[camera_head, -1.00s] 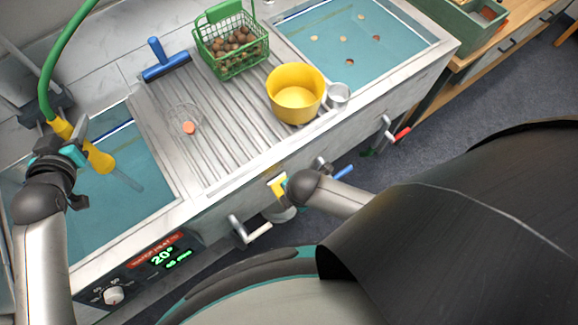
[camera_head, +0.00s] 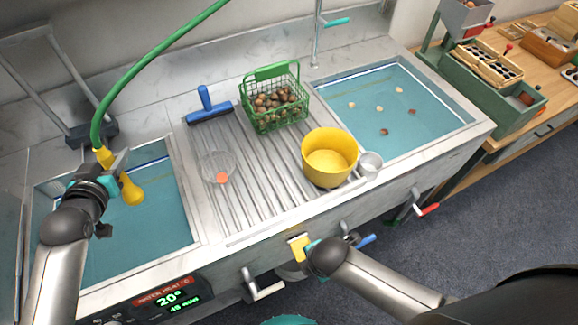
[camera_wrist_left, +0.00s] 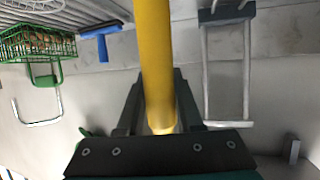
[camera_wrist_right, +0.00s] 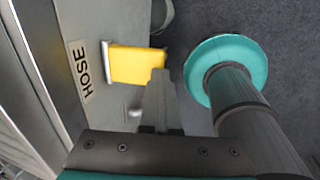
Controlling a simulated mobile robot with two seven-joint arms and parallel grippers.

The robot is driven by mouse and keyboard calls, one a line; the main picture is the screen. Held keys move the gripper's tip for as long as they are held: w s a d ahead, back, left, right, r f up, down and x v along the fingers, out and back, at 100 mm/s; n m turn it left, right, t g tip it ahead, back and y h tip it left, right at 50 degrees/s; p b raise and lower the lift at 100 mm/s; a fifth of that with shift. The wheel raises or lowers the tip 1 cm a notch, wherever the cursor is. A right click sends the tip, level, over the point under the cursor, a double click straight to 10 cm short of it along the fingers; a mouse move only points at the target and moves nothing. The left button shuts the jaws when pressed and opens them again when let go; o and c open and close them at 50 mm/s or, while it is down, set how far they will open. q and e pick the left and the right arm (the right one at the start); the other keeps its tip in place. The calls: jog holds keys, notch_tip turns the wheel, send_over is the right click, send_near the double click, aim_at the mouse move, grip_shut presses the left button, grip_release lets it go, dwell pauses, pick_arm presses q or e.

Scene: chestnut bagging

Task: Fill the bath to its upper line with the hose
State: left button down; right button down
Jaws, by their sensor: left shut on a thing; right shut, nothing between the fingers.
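The bath (camera_head: 185,165) is the left basin, holding teal water (camera_head: 150,222). A dark line shows on its back wall; I cannot read the level against it. My left gripper (camera_head: 115,176) is shut on the yellow nozzle (camera_head: 131,192) of the green hose (camera_head: 150,73), which points down over the bath. The nozzle also fills the middle of the left wrist view (camera_wrist_left: 155,60). No water stream shows from it. My right gripper (camera_wrist_right: 160,78) is shut and empty, right beside the yellow paddle (camera_wrist_right: 135,65) near the HOSE label (camera_wrist_right: 80,70); I cannot tell whether they touch.
A ribbed drainboard (camera_head: 250,205) bears a green basket (camera_head: 272,125) of chestnuts, a yellow pot (camera_head: 328,172), a metal cup (camera_head: 370,165), a clear bowl (camera_head: 212,160) and a blue squeegee (camera_head: 208,116). A right basin (camera_head: 465,121) holds water with floating pieces. The front display (camera_head: 170,302) reads 20°.

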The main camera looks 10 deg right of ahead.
jog(key=s+v, duration=0.2)
jog(key=v, duration=1)
jog(key=shift+d+f, duration=0.3)
jog(key=shift+r, duration=0.1)
dwell(0.9)
